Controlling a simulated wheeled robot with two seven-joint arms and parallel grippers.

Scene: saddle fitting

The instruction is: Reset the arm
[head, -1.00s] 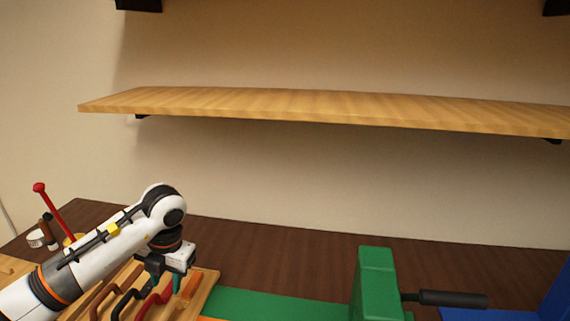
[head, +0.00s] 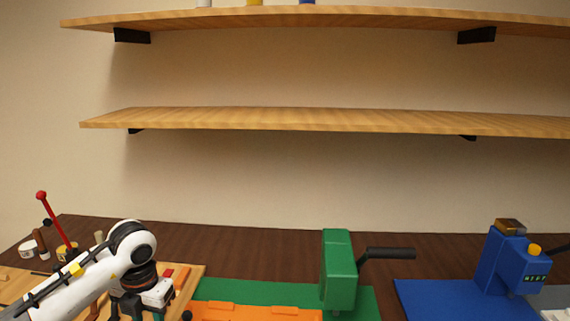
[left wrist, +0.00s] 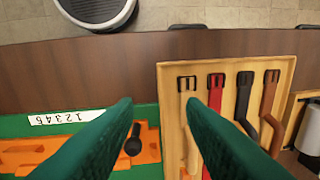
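My left arm comes in from the lower left in the head view, and its gripper (head: 147,304) is over the wooden tray (head: 196,272) at the bottom edge. In the left wrist view its two green fingers (left wrist: 160,108) stand apart with nothing between them. Below them is the left edge of the tray (left wrist: 222,68), which holds a tan strap (left wrist: 188,110), a red strap (left wrist: 215,95), a black strap (left wrist: 244,100) and a brown strap (left wrist: 269,100). My right gripper is not in view.
A green mat (head: 255,292) with orange parts (head: 240,312) lies right of the tray, beside a green handled device (head: 339,270). A blue machine (head: 503,262) stands on a blue mat (head: 425,298). Two wooden shelves (head: 300,120) hang above. A red-knobbed stick (head: 55,220) stands far left.

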